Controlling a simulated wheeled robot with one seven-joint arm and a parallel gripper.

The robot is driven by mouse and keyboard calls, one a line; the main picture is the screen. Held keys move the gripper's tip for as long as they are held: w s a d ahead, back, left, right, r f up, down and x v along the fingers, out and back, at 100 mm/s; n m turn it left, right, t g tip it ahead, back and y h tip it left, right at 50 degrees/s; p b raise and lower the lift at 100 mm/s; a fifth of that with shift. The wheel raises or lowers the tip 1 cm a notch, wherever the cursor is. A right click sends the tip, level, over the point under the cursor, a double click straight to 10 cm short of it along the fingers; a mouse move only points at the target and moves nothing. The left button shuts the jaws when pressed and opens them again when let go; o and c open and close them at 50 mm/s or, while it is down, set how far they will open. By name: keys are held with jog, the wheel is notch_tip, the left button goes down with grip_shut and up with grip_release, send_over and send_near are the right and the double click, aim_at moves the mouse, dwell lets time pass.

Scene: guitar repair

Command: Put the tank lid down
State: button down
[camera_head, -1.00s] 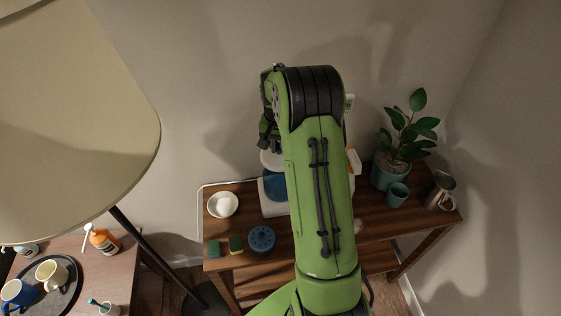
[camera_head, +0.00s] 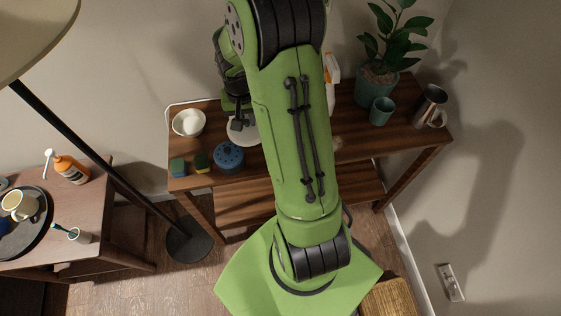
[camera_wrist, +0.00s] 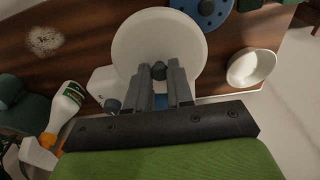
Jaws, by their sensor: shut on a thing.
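The tank lid (camera_wrist: 150,45) is a white round disc with a small dark knob at its middle. My gripper (camera_wrist: 160,80) is shut on the knob in the wrist view. In the head view the lid (camera_head: 243,132) shows partly beside my arm, below my gripper (camera_head: 238,120), over the wooden table (camera_head: 350,125). I cannot tell whether the lid touches the tabletop. A bit of blue, perhaps the tank (camera_wrist: 161,102), shows between the fingers in the wrist view; my arm hides that area in the head view.
A spray bottle (camera_head: 332,75), potted plant (camera_head: 376,85), green cup (camera_head: 381,111) and metal pitcher (camera_head: 431,105) stand right.

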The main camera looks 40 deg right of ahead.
jog(key=s+d+f+m+b, duration=0.2)
jog(key=s+d+m+b, duration=0.25)
jog(key=s+b, duration=0.25)
jog(key=shift+n, duration=0.25)
jog(key=f+b, duration=0.1)
jog(key=f, duration=0.2)
jog(key=f+b, duration=0.1)
jog(key=f, duration=0.2)
jog(key=d+f+b, duration=0.1)
jog(key=f, duration=0.2)
jog(key=shift+f, duration=0.4)
jog(key=shift+s+f+b, duration=0.1)
jog(key=shift+b, duration=0.2)
jog(key=shift+f, duration=0.15)
jog(key=c, duration=1)
grip_release()
